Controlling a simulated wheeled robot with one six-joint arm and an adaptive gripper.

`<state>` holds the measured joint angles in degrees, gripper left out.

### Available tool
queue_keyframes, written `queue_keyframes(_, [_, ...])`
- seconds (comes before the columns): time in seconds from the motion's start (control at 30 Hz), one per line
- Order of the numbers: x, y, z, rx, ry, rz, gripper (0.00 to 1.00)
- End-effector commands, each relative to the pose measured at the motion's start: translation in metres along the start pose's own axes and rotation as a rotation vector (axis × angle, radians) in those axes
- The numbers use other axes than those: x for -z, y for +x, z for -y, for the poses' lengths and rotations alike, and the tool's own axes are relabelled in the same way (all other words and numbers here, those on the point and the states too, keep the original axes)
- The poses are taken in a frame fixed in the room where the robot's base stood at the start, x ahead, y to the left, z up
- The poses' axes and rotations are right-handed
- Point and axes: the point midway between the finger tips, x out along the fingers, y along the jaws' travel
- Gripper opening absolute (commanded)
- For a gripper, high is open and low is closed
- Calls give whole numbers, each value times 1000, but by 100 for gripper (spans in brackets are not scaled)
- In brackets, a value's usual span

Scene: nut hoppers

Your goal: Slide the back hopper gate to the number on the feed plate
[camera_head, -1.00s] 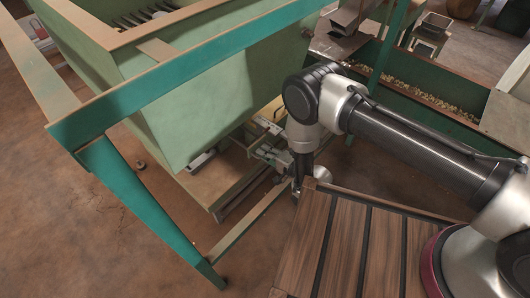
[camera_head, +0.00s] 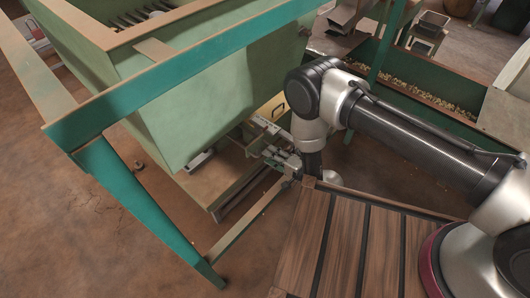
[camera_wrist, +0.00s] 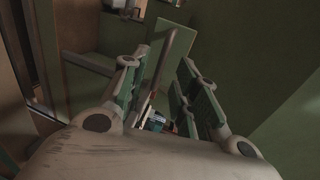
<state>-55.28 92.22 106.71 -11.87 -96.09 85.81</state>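The green hopper (camera_head: 205,100) with a tan rim fills the left of the head view. Under its lower right corner is grey metal gate hardware (camera_head: 258,133), beside a yellowish panel with a dark handle (camera_head: 272,110). My gripper (camera_head: 280,160) is at this hardware, low beside the hopper. In the wrist view my gripper (camera_wrist: 160,68) is open, its two green-padded fingers apart. A thin brownish bar and a flat green plate (camera_wrist: 176,48) show in and beyond the gap; I cannot tell whether the fingers touch them. No number is readable.
A teal frame (camera_head: 190,85) with a leg down to the floor stands in front of the hopper. A slatted wooden top (camera_head: 345,235) is below my arm. A green trough of nuts (camera_head: 430,95) runs behind it. Bare brown floor is at the lower left.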

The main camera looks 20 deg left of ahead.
Motion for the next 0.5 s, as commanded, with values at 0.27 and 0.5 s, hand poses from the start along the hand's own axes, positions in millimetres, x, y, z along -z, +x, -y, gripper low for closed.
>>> queue_keyframes(0.27, [0, -57, -1, -3, 2, 1, 30])
queue_keyframes(0.5, [0, -74, 0, 1, 0, 0, 30])
